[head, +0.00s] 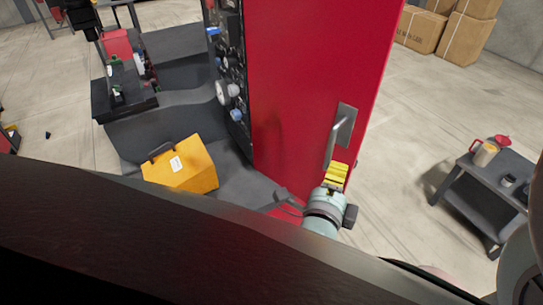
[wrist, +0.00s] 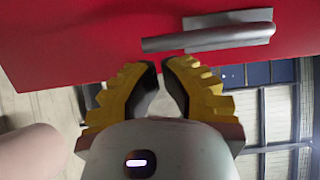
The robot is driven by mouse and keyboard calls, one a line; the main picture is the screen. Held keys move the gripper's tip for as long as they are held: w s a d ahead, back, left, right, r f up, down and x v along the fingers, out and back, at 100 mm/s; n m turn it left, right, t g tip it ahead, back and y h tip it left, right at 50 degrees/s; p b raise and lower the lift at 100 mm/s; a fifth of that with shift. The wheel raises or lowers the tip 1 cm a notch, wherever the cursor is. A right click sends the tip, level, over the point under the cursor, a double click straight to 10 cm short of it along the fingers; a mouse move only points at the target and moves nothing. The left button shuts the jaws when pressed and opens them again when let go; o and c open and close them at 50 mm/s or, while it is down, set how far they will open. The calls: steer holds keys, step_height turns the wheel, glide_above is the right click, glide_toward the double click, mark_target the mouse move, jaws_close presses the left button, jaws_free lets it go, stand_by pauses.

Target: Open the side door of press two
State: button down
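The red door (head: 300,70) of the press stands tall in the middle of the head view. A grey handle (head: 345,122), a plate with a bar, is on its right part. My gripper (head: 337,170), with yellow fingers, is just below the bar's lower end. In the wrist view the handle (wrist: 228,33) lies across the top, beyond my gripper (wrist: 160,68). The two fingertips stand apart with nothing between them. The handle is outside the fingers, and I see no clear contact. I cannot tell whether the door is ajar.
Left of the door is a dark panel (head: 232,60) with gauges and knobs. A yellow box (head: 182,165) is on the grey floor area at left. A small table (head: 480,187) with a jug (head: 485,152) stands at right. Cardboard boxes (head: 465,38) are at back right. Floor between is clear.

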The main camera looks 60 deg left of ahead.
steer(key=shift+x, duration=1.1)
steer(key=shift+s, duration=0.15)
